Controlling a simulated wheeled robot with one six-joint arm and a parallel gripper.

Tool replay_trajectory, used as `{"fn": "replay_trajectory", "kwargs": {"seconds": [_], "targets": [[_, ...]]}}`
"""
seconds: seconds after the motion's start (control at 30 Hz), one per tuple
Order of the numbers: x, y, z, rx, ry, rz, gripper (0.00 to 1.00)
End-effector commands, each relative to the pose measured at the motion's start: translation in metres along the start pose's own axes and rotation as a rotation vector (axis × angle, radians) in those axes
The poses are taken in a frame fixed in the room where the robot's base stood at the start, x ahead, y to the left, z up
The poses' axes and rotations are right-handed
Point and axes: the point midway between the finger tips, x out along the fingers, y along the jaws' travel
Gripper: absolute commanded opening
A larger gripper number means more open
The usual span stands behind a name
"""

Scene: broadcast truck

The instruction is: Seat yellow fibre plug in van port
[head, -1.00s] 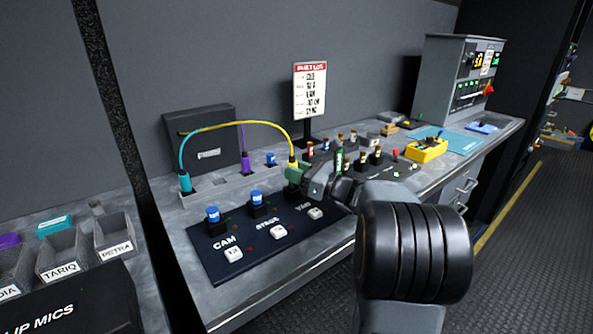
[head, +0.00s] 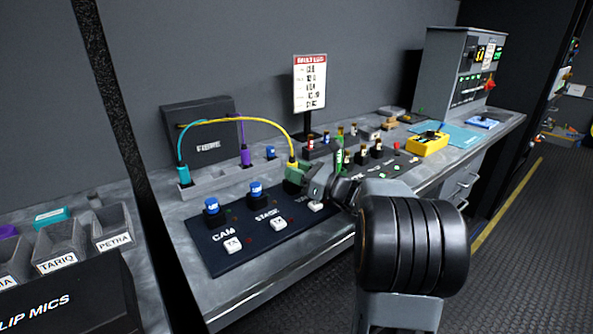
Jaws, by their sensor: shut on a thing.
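The yellow fibre plug (head: 292,161) stands roughly upright at the end of a yellow cable (head: 246,124) that arcs over from the FIBRE box. My gripper (head: 297,178) is shut on this plug, over the far right part of the dark port panel (head: 222,260). The panel carries CAM and STAGE labels, and the third label is mostly covered by my gripper. The van port is hidden behind my gripper, so I cannot tell whether the plug's lower end is in it. Blue-capped plugs stand at CAM (head: 212,206) and STAGE (head: 256,190).
The FIBRE box (head: 205,137) stands behind, with a teal plug (head: 184,175) and a purple plug (head: 245,157) in front. A sign (head: 310,83) and several small connectors stand beyond my gripper. A yellow box (head: 427,144) and a grey rack (head: 455,85) are farther right.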

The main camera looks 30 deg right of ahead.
Motion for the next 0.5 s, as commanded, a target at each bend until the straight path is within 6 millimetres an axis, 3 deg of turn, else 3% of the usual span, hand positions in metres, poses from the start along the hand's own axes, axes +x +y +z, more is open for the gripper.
{"fn": "replay_trajectory", "kwargs": {"seconds": [0.17, 0.2, 0.5], "targets": [[-0.0008, 0.0, -0.0053, 0.001, 0.0, 0.0, 0.01], [-0.0008, 0.0, -0.0053, 0.001, 0.0, 0.0, 0.29], [-0.0009, 0.0001, -0.0057, 0.002, 0.001, 0.0, 0.58]]}}
